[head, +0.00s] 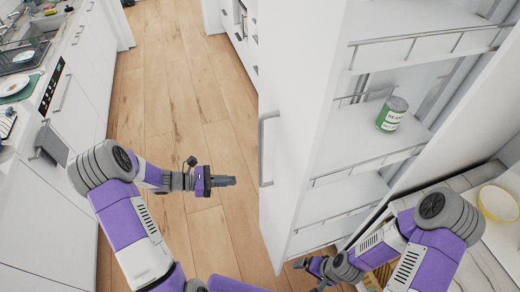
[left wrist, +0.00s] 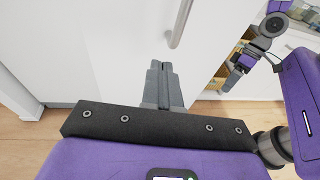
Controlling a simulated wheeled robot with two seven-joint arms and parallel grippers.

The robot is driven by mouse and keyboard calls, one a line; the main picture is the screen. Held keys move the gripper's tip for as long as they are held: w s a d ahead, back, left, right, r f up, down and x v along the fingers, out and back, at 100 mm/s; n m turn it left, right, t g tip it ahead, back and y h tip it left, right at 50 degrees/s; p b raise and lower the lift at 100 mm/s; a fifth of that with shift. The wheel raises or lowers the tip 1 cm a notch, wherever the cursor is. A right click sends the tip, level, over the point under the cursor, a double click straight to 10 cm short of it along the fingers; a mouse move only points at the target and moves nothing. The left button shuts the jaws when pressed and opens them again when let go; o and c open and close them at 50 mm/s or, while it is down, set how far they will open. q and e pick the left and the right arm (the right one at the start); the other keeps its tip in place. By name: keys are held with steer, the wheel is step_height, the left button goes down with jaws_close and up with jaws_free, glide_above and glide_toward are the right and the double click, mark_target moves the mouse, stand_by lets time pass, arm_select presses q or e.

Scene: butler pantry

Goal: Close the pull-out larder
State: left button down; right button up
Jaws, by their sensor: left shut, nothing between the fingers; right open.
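The pull-out larder (head: 290,110) stands pulled out at the right of the head view, with its tall white front panel facing left and its railed shelves showing. Its grey vertical handle (head: 263,150) is on the front panel and shows at the top of the left wrist view (left wrist: 181,22). My left gripper (head: 232,181) is shut and empty, a little left of the handle and apart from it; its fingers (left wrist: 158,68) point toward the white panel. My right gripper (head: 312,268) is open, low beside the larder's bottom end, partly hidden by its own arm; it also shows in the left wrist view (left wrist: 230,84).
A green can (head: 392,114) stands on a larder shelf. A yellow bowl (head: 499,203) sits on the counter at the right. A counter with a sink (head: 27,50) and plate (head: 14,86) runs along the left. The wooden floor (head: 170,90) between is clear.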

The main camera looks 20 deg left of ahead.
arm_select(q)
steer(key=w+a+r+n+t+h, duration=0.1)
steer(key=w+a+r+n+t, duration=0.15)
steer(key=a+r, duration=0.3)
glide_toward(265, 148)
steer(key=shift+m+t, duration=0.45)
steer(key=x, duration=0.6)
steer(key=shift+s+d, duration=0.1)
steer(key=shift+d, duration=0.5)
